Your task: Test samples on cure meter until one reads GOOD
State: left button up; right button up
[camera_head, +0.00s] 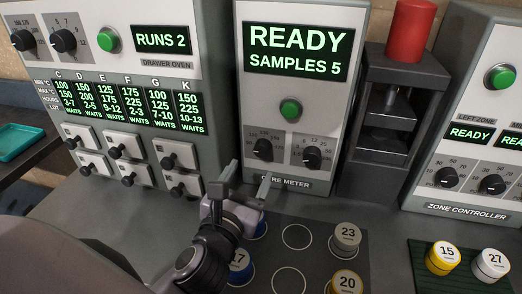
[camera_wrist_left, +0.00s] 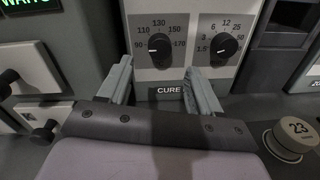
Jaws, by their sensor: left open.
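The cure meter (camera_head: 289,95) stands at the centre of the head view. Its display reads READY, SAMPLES 5, above a green button (camera_head: 290,109) and two black knobs. My left gripper (camera_head: 245,183) is open and empty in front of its lower panel, with fingers pointing at it; in the left wrist view the CURE label shows between the fingers. Samples stand on a dark mat (camera_head: 262,262) with white rings: grey-topped 23 (camera_head: 347,238), yellow 20 (camera_head: 345,282) and blue 17 (camera_head: 240,268). Another blue sample is mostly hidden behind my gripper. My right gripper is not in view.
A drawer oven (camera_head: 125,75) reading RUNS 2 stands at left. A press with a red cylinder (camera_head: 410,30) stands right of the meter. The zone controller (camera_head: 470,130) is at far right, with samples 15 (camera_head: 443,257) and 27 (camera_head: 491,264) on a green mat. Two mat rings are empty.

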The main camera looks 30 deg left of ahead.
aim_at(261, 152)
pick_arm(q)
jog(key=shift+w+a+p, duration=0.2)
jog(key=shift+w+a, duration=0.05)
jog(key=shift+w, duration=0.85)
jog(key=shift+w+a+p, duration=0.2)
jog(key=shift+w, duration=0.95)
jog(key=shift+w+a+p, duration=0.2)
jog(key=shift+w+a, duration=0.05)
jog(key=shift+w, duration=0.85)
jog(key=c, duration=1)
